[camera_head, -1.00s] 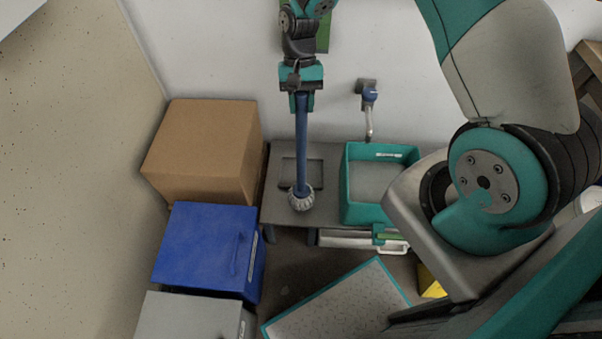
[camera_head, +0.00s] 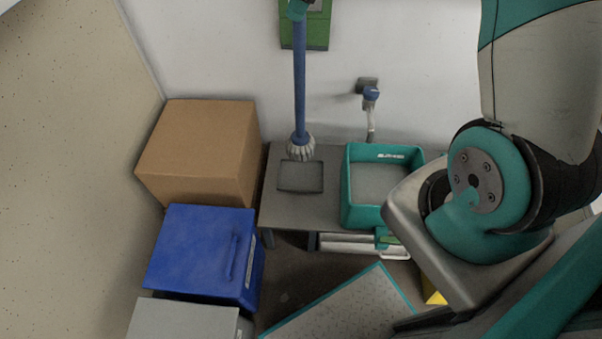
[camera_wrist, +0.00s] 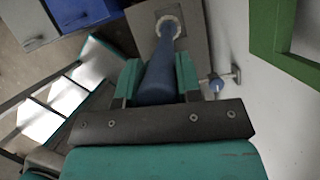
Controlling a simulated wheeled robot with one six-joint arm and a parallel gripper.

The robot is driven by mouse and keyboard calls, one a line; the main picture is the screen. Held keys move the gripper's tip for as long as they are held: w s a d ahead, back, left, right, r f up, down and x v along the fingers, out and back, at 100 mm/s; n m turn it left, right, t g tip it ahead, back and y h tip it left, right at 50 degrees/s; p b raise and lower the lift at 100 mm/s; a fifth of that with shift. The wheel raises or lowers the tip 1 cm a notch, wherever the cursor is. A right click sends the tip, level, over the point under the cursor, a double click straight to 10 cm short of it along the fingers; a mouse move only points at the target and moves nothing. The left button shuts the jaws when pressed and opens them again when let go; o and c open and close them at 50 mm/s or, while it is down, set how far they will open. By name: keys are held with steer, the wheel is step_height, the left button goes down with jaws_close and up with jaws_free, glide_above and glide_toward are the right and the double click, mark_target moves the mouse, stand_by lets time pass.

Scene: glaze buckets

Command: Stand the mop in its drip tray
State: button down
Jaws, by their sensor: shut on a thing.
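The mop has a blue handle (camera_head: 299,80) and a pale grey strand head (camera_head: 301,150). It hangs upright, head down. My gripper (camera_head: 297,10) is at the top edge of the head view, mostly cut off. In the wrist view my gripper (camera_wrist: 160,82) is shut around the blue handle (camera_wrist: 158,75), with the mop head (camera_wrist: 168,27) beyond. The drip tray (camera_head: 300,187) is a shallow dark grey rectangle on the grey bench. In the head view the mop head appears at the tray's far edge; I cannot tell its exact height above the bench.
A teal basin (camera_head: 352,212) stands right of the tray, below a wall tap (camera_head: 370,95). A cardboard box (camera_head: 195,150) and a blue box (camera_head: 200,250) stand left of the grey bench (camera_head: 275,215). A green panel (camera_head: 318,35) is on the wall behind the handle.

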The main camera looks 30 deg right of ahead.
mark_target(301, 70)
steer(key=r+m, duration=0.1)
steer(key=w+d+r+m, duration=0.1)
steer(key=shift+r+m+t+h, duration=0.2)
steer(key=shift+m+t+h, duration=0.2)
step_height(301, 70, down, 20)
steer(key=shift+d+r, duration=0.1)
steer(key=shift+r, duration=0.05)
steer(key=shift+b, duration=0.3)
steer(key=c, duration=0.8)
jaws_free()
